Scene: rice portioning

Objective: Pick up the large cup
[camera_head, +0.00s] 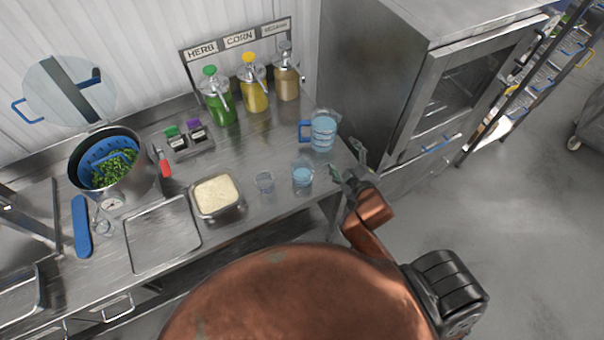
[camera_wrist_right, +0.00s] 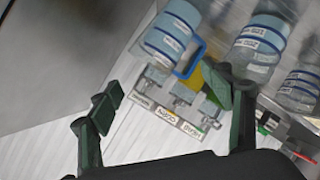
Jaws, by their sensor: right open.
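Two clear cups stand upright on the steel counter. The larger-looking cup (camera_head: 302,177), with a blue band, is nearer the counter's right end; the smaller cup (camera_head: 264,183) is to its left. My right gripper (camera_head: 346,163) is open and empty, just right of the larger cup and apart from it, by the counter's right edge. The right wrist view shows my open fingers (camera_wrist_right: 168,86), with the larger cup (camera_wrist_right: 260,42) beyond the right finger and the smaller cup (camera_wrist_right: 303,85) further right. My left gripper is not in view.
A blue-handled measuring jug (camera_head: 323,132) stands behind the larger cup, close to my right gripper. A steel pan of rice (camera_head: 216,215) is left of the cups. Pump bottles (camera_head: 254,90) line the back. A tall steel cabinet (camera_head: 365,75) stands right of the counter.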

